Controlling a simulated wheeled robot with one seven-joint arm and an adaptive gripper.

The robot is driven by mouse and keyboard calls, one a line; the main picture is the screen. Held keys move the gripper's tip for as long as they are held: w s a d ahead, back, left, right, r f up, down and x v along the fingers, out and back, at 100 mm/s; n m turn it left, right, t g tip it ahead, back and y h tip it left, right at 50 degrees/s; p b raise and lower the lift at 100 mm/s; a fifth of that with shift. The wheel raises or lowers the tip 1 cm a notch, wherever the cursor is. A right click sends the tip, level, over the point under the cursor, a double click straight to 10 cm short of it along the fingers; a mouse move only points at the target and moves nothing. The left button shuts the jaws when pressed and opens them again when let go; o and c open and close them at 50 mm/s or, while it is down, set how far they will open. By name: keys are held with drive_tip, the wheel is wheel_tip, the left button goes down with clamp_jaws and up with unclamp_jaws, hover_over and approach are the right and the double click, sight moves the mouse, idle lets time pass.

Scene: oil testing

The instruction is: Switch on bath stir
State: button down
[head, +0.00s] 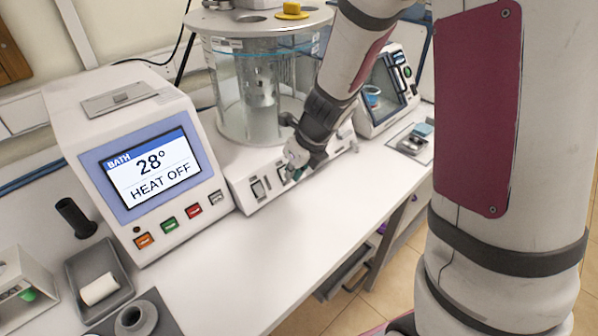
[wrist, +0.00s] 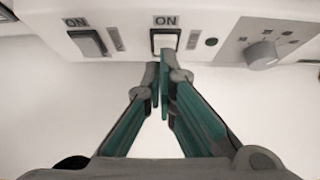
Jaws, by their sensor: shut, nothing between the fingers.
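The bath (head: 258,90) is a clear cylinder of liquid on a white base with a front panel (head: 258,187). In the wrist view the panel has two rocker switches, each under an "ON" label: a grey left switch (wrist: 87,43) and a lighter right switch (wrist: 164,40). My gripper (wrist: 162,66) is shut and empty, its fingertips just below the right switch; I cannot tell whether they touch it. In the head view my gripper (head: 291,172) is at the panel's front and hides part of it. The control unit's screen (head: 152,168) reads "BATH 28° HEAT OFF".
A knob (wrist: 262,55) sits right of the switches. The control unit (head: 130,100) stands left of the bath, with a grey tray (head: 98,262) at its left front. Another device (head: 385,90) stands at the right. The white bench (head: 240,265) is clear in front of the panel.

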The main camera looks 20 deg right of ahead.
drive_tip(key=shift+w, duration=0.15)
drive_tip(key=shift+w+a+p, duration=0.2)
drive_tip(key=shift+w+p, duration=0.2)
drive_tip(key=shift+p, duration=0.05)
drive_tip(key=shift+r+p, duration=0.4)
drive_tip(key=shift+p, duration=0.15)
drive_tip(key=shift+r+p, duration=0.3)
drive_tip(key=shift+p, duration=0.15)
drive_tip(key=p+v, duration=0.4)
drive_tip(key=v, duration=0.9)
drive_tip(key=shift+r+p, duration=0.15)
drive_tip(key=shift+p, duration=0.25)
